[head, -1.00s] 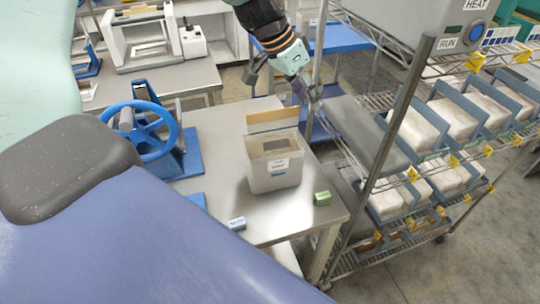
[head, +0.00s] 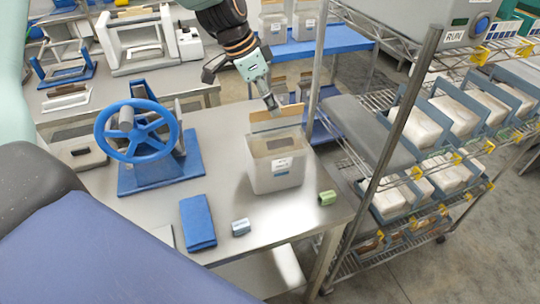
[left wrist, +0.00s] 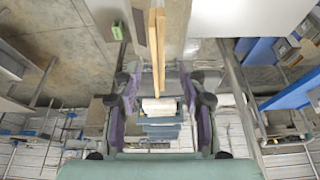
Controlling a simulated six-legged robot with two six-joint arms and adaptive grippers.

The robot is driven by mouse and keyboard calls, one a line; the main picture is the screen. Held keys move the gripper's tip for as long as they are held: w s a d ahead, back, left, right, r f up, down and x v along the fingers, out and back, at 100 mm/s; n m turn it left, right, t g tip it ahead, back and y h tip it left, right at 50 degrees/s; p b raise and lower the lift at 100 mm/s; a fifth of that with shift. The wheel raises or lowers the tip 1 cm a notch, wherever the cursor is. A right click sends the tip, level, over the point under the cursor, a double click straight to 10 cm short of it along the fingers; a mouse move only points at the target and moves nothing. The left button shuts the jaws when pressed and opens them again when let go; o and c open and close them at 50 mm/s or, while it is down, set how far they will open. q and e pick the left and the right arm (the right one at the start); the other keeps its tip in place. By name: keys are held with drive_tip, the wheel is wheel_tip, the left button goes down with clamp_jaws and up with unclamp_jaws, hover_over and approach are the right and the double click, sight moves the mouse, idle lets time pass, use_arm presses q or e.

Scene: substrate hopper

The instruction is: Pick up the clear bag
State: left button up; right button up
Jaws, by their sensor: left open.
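A pale, translucent box-shaped bag (head: 275,172) stands upright on the steel table; I take it for the clear bag. My left gripper (head: 268,98) is just above that strip, coming down from the top, open and empty. In the left wrist view, the open fingers (left wrist: 164,88) have two tan strips (left wrist: 157,45) running edge-on toward the space between them. I cannot tell whether a fingertip touches the strip. My right gripper is not in view.
A blue hand wheel (head: 138,131) stands left of the bag. A blue folded item (head: 197,222), a small pale block (head: 240,227) and a green block (head: 327,198) lie in front. A wire rack (head: 385,150) with white bags in blue holders stands close on the right.

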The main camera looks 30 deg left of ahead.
sight(276, 131)
use_arm(q)
drive_tip(key=x, duration=0.7)
drive_tip(key=shift+s+a+f, duration=0.2)
drive_tip(key=shift+s+a, duration=0.05)
drive_tip(key=shift+s, duration=0.05)
drive_tip(key=shift+s+r, duration=0.1)
drive_tip(key=shift+s, duration=0.05)
drive_tip(key=shift+c, duration=0.3)
drive_tip(key=c, duration=0.6)
clamp_jaws()
drive_tip(key=shift+r, duration=0.1)
